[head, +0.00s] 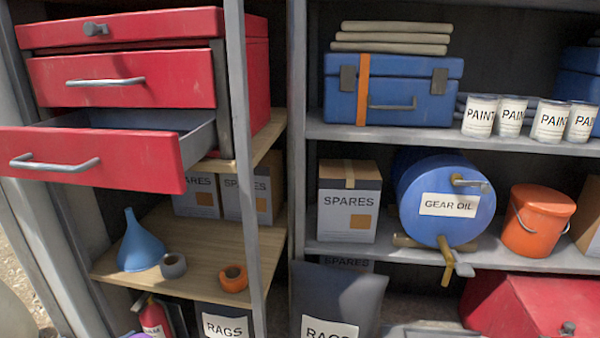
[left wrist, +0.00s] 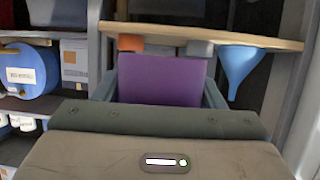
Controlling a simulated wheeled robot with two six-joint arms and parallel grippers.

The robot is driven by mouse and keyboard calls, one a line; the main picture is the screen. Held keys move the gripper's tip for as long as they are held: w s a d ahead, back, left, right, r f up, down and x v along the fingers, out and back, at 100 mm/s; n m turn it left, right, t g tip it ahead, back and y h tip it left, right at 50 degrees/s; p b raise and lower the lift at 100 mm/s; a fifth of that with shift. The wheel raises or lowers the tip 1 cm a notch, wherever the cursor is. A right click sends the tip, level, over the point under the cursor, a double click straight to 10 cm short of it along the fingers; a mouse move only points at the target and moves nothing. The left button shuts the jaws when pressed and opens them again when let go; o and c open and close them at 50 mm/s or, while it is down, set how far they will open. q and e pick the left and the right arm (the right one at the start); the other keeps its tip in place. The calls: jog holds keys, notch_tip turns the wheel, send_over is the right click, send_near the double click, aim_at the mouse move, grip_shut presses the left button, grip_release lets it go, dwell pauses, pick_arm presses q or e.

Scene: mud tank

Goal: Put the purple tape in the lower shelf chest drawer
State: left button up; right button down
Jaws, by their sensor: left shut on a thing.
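A red chest (head: 244,80) stands on the upper left shelf. Its lowest drawer (head: 95,160) is pulled out far, with part of its grey inside showing; the drawers above look shut. My left gripper (left wrist: 161,80) is shut on the purple tape (left wrist: 160,76), which shows as a flat purple face between the fingers in the left wrist view. In the head view only a purple sliver (head: 134,335) shows at the bottom edge, below the wooden shelf and the open drawer. My right gripper is not in view.
The lower wooden shelf (head: 195,245) holds a blue funnel (head: 140,245), a grey roll (head: 173,265), an orange roll (head: 234,278) and SPARES boxes (head: 245,198). A grey upright post (head: 243,150) stands right of the drawer. A fire extinguisher (head: 153,316) stands below.

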pick_arm(q)
jog(key=shift+w+n, duration=0.15)
jog(key=shift+n, duration=0.15)
jog(key=shift+w+y, duration=0.2)
jog(key=shift+y, duration=0.2)
jog(key=w+d+r, duration=0.2)
jog(key=w+d, duration=0.6)
jog(key=d, duration=0.6)
jog(key=shift+w+n+y, duration=0.15)
jog(key=shift+n+y, duration=0.25)
